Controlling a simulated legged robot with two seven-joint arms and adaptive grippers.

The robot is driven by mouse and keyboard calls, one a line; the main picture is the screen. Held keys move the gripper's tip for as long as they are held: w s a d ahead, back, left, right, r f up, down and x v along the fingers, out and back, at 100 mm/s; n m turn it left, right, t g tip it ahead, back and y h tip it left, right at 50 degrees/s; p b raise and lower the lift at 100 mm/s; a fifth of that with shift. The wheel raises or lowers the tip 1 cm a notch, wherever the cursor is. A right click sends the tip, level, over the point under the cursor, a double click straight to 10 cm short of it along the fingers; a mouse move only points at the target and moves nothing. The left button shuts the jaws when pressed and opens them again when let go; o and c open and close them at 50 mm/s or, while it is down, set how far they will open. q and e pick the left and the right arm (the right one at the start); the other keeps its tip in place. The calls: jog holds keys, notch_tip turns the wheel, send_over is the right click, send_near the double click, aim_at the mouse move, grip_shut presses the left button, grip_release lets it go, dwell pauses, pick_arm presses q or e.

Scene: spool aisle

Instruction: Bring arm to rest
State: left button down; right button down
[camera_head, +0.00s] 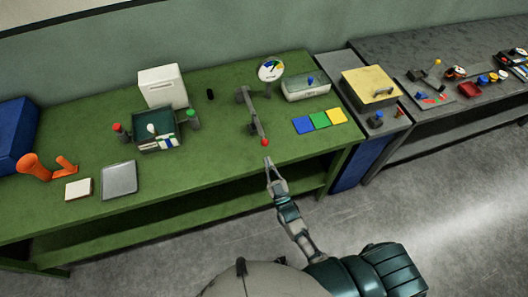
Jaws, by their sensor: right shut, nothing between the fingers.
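My right gripper (268,167) is shut and empty. It is at the front edge of the green table (225,170), just in front of a lever (254,113) with a red knob (265,142). A small gap shows between the fingertips and the red knob in the picture. My right arm (292,220) reaches forward from the bottom of the view, with its dark teal upper part at the lower right. My left gripper is not in view.
A round gauge (271,69) stands behind the lever. Blue, green and yellow squares (320,120) lie to its right. A dark green device (157,131), a grey tray (119,179) and an orange object (38,168) are at left. The floor (450,200) at right is clear.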

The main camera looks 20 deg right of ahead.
jog(key=s+d+f+g, duration=0.1)
jog(key=s+f+g, duration=0.35)
jog(key=f, duration=0.75)
jog(key=s+d+f+g, duration=0.1)
jog(key=s+f+g, duration=0.35)
jog(key=f, duration=0.75)
jog(key=s+d+f+g, duration=0.1)
jog(key=s+f+g, duration=0.2)
jog(key=s+f, duration=0.65)
jog(key=s+d+f+g, duration=0.2)
jog(key=s+f, duration=0.4)
jog(key=s, duration=0.3)
jog(key=s+d+f+m+g+h, duration=0.1)
jog(key=s+f+g, duration=0.3)
jog(key=s, duration=0.5)
jog(key=s+d+f+g+h, duration=0.1)
jog(key=s+f+g, duration=0.3)
jog(key=s+f, duration=0.4)
jog(key=shift+s+d, duration=0.4)
jog(key=shift+d, duration=0.5)
jog(key=shift+d, duration=0.15)
jog(key=shift+a, duration=0.2)
